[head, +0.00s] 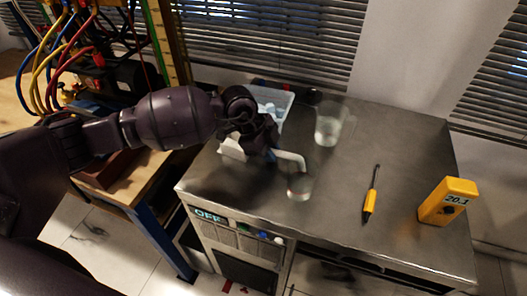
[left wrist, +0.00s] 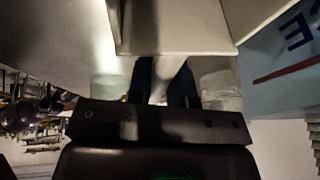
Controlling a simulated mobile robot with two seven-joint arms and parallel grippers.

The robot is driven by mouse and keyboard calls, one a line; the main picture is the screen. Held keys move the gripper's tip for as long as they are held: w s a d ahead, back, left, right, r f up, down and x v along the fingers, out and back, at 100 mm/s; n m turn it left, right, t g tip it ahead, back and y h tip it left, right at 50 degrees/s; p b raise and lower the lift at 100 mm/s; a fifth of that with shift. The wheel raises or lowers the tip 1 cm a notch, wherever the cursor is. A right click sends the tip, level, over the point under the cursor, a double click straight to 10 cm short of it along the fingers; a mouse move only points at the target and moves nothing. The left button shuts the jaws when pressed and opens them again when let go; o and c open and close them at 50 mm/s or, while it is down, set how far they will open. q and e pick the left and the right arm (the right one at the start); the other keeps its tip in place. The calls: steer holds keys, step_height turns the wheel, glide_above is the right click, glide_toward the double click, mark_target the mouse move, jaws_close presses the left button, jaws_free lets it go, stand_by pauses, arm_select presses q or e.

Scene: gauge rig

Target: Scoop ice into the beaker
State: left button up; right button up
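My left gripper (head: 268,150) is over the front left of the metal bench. It is shut on the pale handle (head: 291,159) of a white scoop. In the left wrist view the handle sits between the two dark fingers (left wrist: 162,85), with the scoop's white body (left wrist: 175,25) beyond. A white ice bin (head: 286,112) with bluish contents stands behind the gripper, partly hidden by it. A larger clear vessel (head: 328,125) stands to the right of the bin. A smaller clear vessel (head: 299,188) stands near the front edge. I cannot tell which is the beaker. My right gripper is not in view.
A yellow meter (head: 447,201) reading 20.1 stands at the bench's right. An orange-handled tool (head: 371,195) lies left of it. The bench front has a panel reading OFF (head: 208,215). Bare bench (head: 395,140) shows at the back right. Cables (head: 50,55) hang at the left.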

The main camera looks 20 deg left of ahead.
arm_select(q)
jaws_close()
steer(key=shift+r, duration=0.15)
